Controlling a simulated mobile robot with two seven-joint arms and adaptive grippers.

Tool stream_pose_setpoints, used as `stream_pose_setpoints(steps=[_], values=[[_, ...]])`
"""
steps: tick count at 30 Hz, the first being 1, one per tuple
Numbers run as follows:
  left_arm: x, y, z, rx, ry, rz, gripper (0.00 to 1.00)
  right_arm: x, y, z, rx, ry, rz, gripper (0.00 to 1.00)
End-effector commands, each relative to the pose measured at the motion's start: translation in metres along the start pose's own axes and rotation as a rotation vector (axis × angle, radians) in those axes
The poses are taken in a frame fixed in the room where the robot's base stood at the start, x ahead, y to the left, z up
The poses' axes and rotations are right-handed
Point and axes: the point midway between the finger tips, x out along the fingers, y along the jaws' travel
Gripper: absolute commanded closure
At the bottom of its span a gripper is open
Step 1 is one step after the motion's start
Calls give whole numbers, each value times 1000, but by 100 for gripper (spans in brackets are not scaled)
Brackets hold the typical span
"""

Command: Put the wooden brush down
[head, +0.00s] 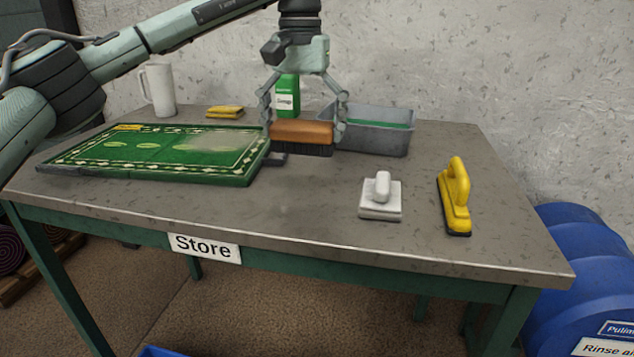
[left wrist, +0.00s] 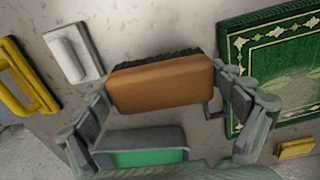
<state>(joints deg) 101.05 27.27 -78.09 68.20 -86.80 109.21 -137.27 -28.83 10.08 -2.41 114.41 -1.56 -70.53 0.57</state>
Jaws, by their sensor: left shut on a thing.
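The wooden brush (head: 301,133) has an orange-brown wooden back and dark bristles facing down. My left gripper (head: 304,122) is shut on it, a finger at each end, above the table (head: 300,205) beside the right edge of the rug. I cannot tell whether the bristles touch the tabletop. In the left wrist view the brush (left wrist: 161,84) lies between the two fingers, with its bristles along the far edge. My right gripper is not in view.
A green rug (head: 160,160) lies left of the brush. A grey bin (head: 372,137) and a green box (head: 286,97) stand behind. A white-handled block (head: 381,200) and a yellow-handled brush (head: 454,197) stand front right. The tabletop's front middle is clear.

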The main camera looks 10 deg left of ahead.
Motion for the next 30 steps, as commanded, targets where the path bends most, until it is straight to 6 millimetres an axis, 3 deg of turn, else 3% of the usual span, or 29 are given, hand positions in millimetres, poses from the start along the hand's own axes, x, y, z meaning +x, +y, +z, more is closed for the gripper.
stream_pose_setpoints(steps=[3, 9, 14, 21, 30], values=[[16, 16, 19, 4, 0, -1, 43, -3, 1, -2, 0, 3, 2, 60], [28, 31, 35, 0, 0, 0, 43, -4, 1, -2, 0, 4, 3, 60], [37, 32, 37, -3, -1, 1, 43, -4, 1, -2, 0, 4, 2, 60], [68, 32, 36, -2, 1, 1, 43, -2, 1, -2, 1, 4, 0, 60], [70, 32, 36, -2, 1, 1, 43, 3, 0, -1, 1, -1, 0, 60]])
